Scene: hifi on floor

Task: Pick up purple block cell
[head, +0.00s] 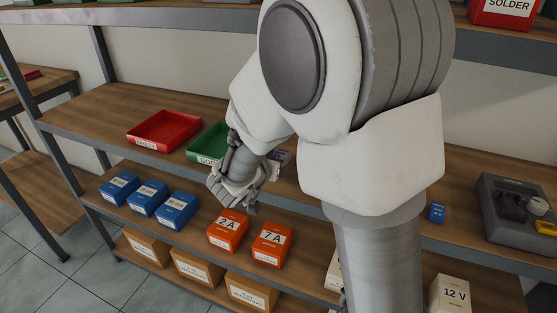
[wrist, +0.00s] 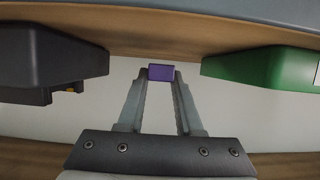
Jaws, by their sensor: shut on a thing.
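The purple block cell (wrist: 161,73) is a small purple block between the tips of my gripper (wrist: 161,76) in the wrist view. The two fingers are closed on its sides. In the wrist view the wooden shelf surface lies along the top, just beyond the block; I cannot tell whether the block touches it. In the head view a small purple patch of the block (head: 285,155) shows beside my gripper (head: 274,165), over the middle shelf right of the green bin. My arm hides much of that area.
A green bin (head: 207,142) stands close to my gripper, with a red bin (head: 165,130) further left. A dark box (wrist: 50,55) is on the other side in the wrist view. Blue boxes (head: 148,197) and orange boxes (head: 228,231) fill the shelf below.

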